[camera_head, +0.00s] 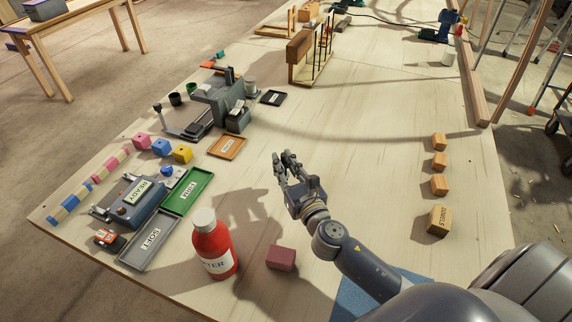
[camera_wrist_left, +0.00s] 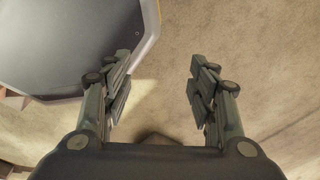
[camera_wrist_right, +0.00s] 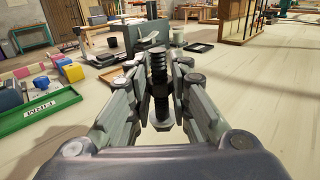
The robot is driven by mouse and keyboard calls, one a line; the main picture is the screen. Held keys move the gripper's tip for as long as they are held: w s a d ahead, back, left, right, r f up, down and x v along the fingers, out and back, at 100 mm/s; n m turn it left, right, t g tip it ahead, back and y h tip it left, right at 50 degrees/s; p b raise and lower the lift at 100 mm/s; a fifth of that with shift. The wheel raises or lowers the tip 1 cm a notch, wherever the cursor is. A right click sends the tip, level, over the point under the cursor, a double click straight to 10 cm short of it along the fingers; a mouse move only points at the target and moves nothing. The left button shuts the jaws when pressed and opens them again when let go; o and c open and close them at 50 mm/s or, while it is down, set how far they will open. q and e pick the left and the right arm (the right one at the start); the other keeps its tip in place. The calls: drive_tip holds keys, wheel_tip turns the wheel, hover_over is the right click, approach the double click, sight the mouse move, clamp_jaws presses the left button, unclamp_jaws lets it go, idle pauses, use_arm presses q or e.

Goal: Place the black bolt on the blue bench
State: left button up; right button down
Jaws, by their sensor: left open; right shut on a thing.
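The black bolt (camera_wrist_right: 158,72) is between the fingers of my right gripper (camera_wrist_right: 160,88), threaded shaft up and wide head below. In the head view my right gripper (camera_head: 286,164) is over the pale table right of the orange tray, shut on the bolt, which is hard to make out there. My left gripper (camera_wrist_left: 160,75) is open and empty over bare floor, outside the head view. A blue flat surface (camera_head: 352,300) shows beneath my right arm at the lower edge; I cannot tell whether it is the blue bench.
A red bottle (camera_head: 212,245) and a dark red block (camera_head: 281,258) stand near the front. Green (camera_head: 207,177), grey (camera_head: 133,256) and orange (camera_head: 240,147) trays lie left. Several wooden blocks (camera_head: 439,185) line the right. The table middle is mostly clear.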

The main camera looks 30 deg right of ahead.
sight(286, 168)
drive_tip(key=shift+w+d, duration=0.65)
drive_tip(key=shift+w, duration=0.35)
drive_tip(key=shift+w+f, duration=0.1)
drive_tip(key=shift+f, duration=0.25)
wheel_tip(286, 168, down, 3)
drive_tip(key=shift+f+b, duration=0.1)
drive_tip(key=shift+b, duration=0.85)
use_arm(q)
drive_tip(key=shift+s+d+f, duration=0.2)
drive_tip(key=shift+f, duration=0.25)
drive_tip(key=shift+s+d+f, duration=0.15)
drive_tip(key=shift+f, duration=0.25)
drive_tip(key=shift+w, duration=0.1)
drive_tip(key=shift+f, duration=0.1)
use_arm(e)
drive_tip(key=shift+f, duration=0.15)
drive_tip(key=c, duration=1.5)
unclamp_jaws()
use_arm(q)
drive_tip(key=shift+a, duration=0.1)
use_arm(e)
drive_tip(key=shift+o, duration=0.2)
